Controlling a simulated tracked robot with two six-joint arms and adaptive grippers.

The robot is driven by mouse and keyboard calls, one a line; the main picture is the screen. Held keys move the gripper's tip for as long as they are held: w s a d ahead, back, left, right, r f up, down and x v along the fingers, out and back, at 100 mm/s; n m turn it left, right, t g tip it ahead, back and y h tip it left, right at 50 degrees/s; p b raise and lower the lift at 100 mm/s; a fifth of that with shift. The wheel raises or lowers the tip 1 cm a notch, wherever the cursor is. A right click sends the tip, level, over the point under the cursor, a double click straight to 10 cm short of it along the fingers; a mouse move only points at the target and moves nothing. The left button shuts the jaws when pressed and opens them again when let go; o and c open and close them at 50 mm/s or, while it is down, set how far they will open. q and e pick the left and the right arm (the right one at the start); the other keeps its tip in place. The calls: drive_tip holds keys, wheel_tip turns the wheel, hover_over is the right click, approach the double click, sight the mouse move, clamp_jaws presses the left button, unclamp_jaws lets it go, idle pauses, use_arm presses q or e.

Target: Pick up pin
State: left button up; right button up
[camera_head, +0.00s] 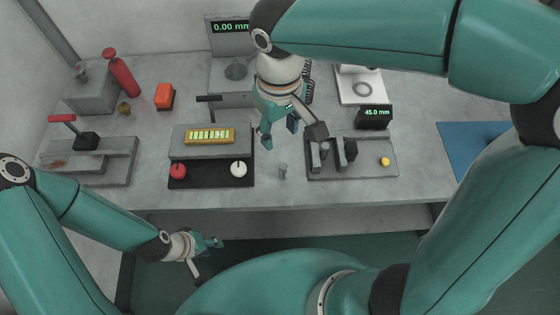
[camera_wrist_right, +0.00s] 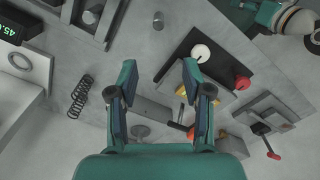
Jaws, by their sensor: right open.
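A small grey pin (camera_head: 283,171) stands on the table in front of my right gripper, between the button panel and the grey fixture. In the right wrist view the pin (camera_wrist_right: 158,20) shows at the top middle, beyond the fingertips. My right gripper (camera_head: 281,134) is open and empty, pointing down over the table behind the pin. Its two fingers (camera_wrist_right: 159,72) are wide apart in the right wrist view, with nothing between them. My left gripper (camera_head: 207,258) hangs low in front of the table's front edge, away from the pin; its finger opening is unclear.
Left of the pin is a black panel (camera_head: 211,182) with a red and a white knob. Right of it is a grey fixture (camera_head: 368,170) with upright dark blocks and a yellow button. A spring (camera_wrist_right: 80,96) lies behind. The table's front edge is close to the pin.

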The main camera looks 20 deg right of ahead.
sight(283, 166)
drive_tip(key=f, duration=1)
drive_tip(key=shift+s+d+f+b, duration=0.1)
drive_tip(key=shift+s+d+b, duration=0.1)
drive_tip(key=shift+d+b, duration=0.15)
drive_tip(key=shift+s+a+f, duration=0.1)
drive_tip(key=shift+f, duration=1.25)
drive_tip(key=shift+s+f, duration=0.1)
drive_tip(key=shift+f, duration=1.25)
clamp_jaws()
